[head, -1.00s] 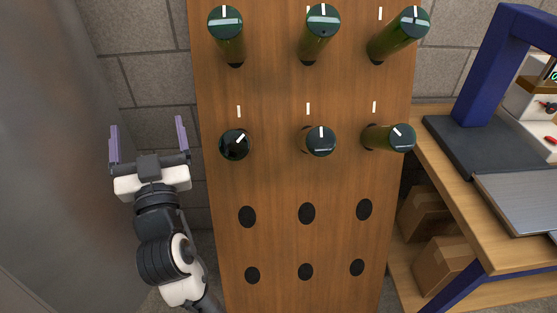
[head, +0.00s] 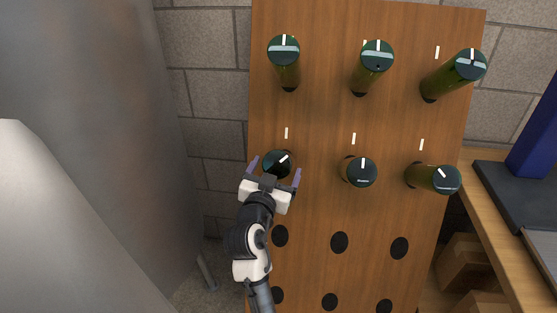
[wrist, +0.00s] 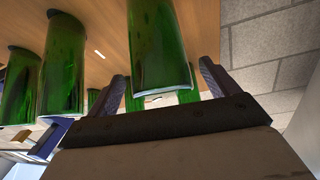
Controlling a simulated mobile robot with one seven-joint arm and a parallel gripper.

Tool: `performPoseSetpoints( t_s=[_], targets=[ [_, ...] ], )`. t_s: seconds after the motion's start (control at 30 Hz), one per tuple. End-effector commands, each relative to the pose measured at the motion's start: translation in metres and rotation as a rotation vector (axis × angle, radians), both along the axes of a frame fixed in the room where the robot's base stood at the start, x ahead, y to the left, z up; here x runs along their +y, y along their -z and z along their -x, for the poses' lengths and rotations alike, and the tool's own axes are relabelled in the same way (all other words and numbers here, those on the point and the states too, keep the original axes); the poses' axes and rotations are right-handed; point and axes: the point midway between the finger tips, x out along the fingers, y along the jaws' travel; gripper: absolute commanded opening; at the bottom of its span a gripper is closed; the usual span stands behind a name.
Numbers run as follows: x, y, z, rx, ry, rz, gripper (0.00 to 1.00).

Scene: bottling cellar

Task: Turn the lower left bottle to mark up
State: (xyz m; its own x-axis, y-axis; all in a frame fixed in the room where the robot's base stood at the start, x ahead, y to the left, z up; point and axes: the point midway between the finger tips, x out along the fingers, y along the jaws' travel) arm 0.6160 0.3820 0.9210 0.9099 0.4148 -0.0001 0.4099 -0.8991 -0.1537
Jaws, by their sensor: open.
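The lower left bottle (head: 277,163) pokes out of the wooden rack, its dark round base facing me. The white mark on its base tilts to the upper right. A fixed white tick (head: 286,133) is on the board above it. My gripper (head: 275,169) is open, with one finger on each side of this bottle's base in the head view. I cannot tell whether the fingers touch it. In the wrist view, a large green bottle (wrist: 160,45) shows above and between the open fingers; I cannot tell which bottle it is.
The lower middle bottle (head: 361,172) and lower right bottle (head: 436,178) stick out to the right. Three bottles stick out above, the nearest being the upper left one (head: 284,60). Empty holes (head: 339,242) lie below. A workbench (head: 490,205) stands right; a block wall is behind.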

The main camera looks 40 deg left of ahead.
Motion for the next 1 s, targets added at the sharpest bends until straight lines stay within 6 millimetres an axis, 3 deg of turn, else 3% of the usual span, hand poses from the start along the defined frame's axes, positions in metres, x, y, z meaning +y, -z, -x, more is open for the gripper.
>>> performPoseSetpoints(
  t_s=[0.2, 0.57, 0.9, 1.0],
  targets=[
    [0.010, 0.000, -0.021, 0.001, 0.000, -0.001, 0.87],
    [0.011, 0.000, -0.025, 0.000, 0.000, -0.001, 0.86],
    [0.011, 0.000, -0.024, 0.000, -0.001, 0.000, 0.42],
    [0.011, 0.000, -0.025, 0.000, -0.002, 0.001, 0.42]
  ],
)
